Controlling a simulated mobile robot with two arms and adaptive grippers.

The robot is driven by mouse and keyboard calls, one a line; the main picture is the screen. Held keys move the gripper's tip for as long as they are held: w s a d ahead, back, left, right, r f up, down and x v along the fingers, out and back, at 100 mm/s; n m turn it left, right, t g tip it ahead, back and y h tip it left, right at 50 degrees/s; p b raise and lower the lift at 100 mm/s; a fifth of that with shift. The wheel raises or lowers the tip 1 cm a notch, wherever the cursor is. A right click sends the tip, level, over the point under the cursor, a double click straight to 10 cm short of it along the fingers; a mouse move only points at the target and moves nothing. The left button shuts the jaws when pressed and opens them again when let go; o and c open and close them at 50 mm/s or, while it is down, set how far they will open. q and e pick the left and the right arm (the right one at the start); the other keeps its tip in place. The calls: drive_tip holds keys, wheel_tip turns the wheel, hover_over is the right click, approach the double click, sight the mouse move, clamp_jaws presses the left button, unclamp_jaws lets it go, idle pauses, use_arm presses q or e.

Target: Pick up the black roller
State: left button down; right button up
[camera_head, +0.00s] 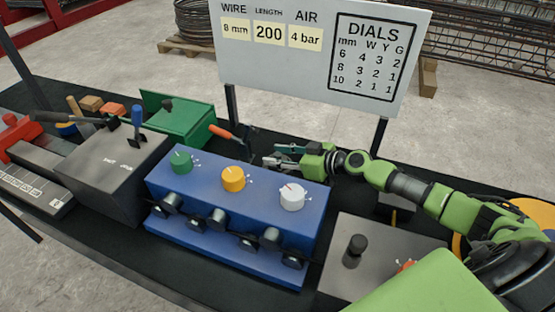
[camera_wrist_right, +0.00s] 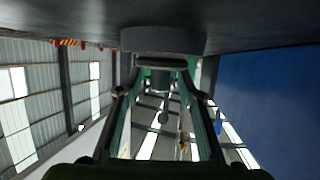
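Several black rollers (camera_head: 217,220) sit in a row on the front of the blue box (camera_head: 170,238). My right gripper (camera_head: 268,156) is behind the blue box, low over the dark bench, with its fingers pointing left. Its fingers are apart and nothing shows held between them. In the right wrist view, a dark grey, rounded thing (camera_wrist_right: 163,40) lies against the dark surface beyond the fingers; I cannot tell if it is a roller. The right gripper is apart from the front rollers. My left gripper is out of view.
A green box (camera_head: 185,125) and an orange-handled tool (camera_head: 220,131) are left of the right gripper. A dark grey box (camera_head: 110,170) stands left of the blue box. A white sign (camera_head: 300,75) rises behind on posts. A black knob (camera_head: 355,248) stands on a grey panel at right.

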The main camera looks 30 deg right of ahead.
drive_tip(key=shift+c, duration=0.4)
clamp_jaws()
drive_tip(key=shift+r, duration=0.1)
drive_tip(key=shift+w+r, duration=0.1)
